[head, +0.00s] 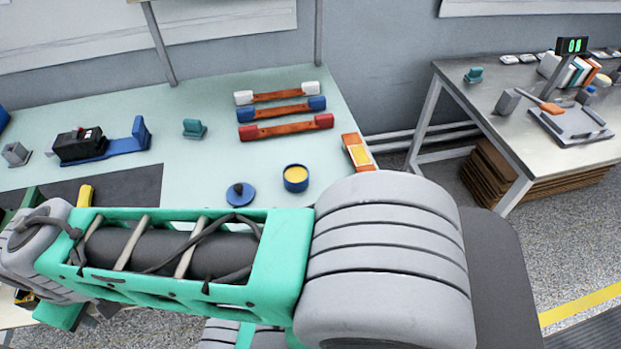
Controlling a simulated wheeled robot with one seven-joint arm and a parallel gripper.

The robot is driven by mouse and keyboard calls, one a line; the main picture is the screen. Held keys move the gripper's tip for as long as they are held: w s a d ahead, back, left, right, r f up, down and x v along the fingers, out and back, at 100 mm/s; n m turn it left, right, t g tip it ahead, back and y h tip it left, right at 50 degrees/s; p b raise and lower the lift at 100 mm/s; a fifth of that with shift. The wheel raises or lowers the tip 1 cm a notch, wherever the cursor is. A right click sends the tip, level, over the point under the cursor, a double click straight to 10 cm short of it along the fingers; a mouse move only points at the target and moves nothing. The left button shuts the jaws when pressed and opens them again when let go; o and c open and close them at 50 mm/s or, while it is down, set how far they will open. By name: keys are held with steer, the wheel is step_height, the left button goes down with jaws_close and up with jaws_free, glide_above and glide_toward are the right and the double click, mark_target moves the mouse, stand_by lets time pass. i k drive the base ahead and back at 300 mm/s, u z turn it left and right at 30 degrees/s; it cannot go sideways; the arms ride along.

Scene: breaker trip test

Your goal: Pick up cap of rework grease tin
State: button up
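A small round blue cap with a dark knob on top (240,196) lies on the light green bench top, just above my arm in the head view. To its right stands an open blue tin (295,182) with yellow grease showing inside. The cap and the tin are apart, with bare bench between them. My arm, green and grey, crosses the foreground just below the cap. My gripper's fingers do not show, so its state and its distance from the cap cannot be seen.
Three handled bars, white, blue and red-ended (285,127), lie behind the tin. An orange-and-yellow box (357,152) sits at the bench's right edge. A teal clamp-like piece (194,129) and a black breaker on a blue holder (80,146) stand left. A second table (480,95) is at right.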

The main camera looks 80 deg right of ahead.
mark_target(239, 194)
steer(key=z, duration=1.2)
steer(key=i, duration=0.1)
steer(key=z, duration=1.5)
